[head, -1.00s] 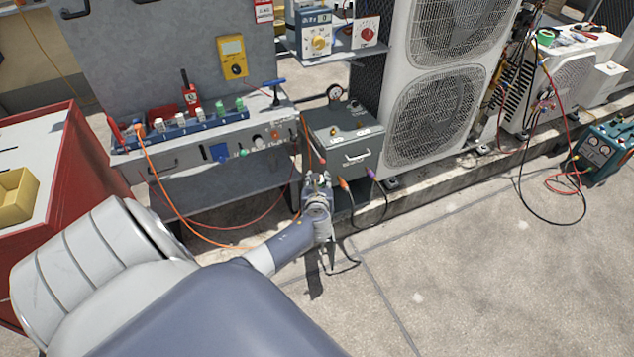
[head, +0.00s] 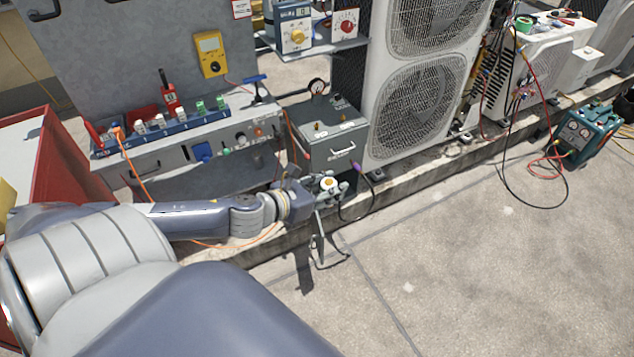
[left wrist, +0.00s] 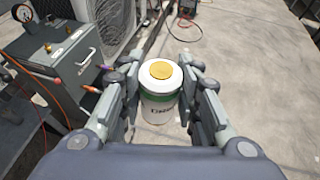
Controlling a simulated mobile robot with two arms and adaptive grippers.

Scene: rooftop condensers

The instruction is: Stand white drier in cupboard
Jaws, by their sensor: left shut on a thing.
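The white drier (left wrist: 160,82) is a short upright cylinder with a green band, dark lettering and a brass-coloured top. My left gripper (left wrist: 160,104) is shut on it, with fingers on both sides. In the head view the drier (head: 328,183) shows small between the fingers of my left gripper (head: 332,188), in front of the grey handled box and above the ground. A grey cabinet-like box (head: 350,150) with a front handle stands just behind; I cannot tell whether it is the cupboard. No open cupboard inside is visible. My right gripper is not in view.
A grey bench (head: 240,130) carries a blue rack (head: 170,130) with small capped items. A large condenser (head: 415,105) stands right of the box. Orange and black hoses hang near my left arm. A teal machine (head: 582,138) stands far right.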

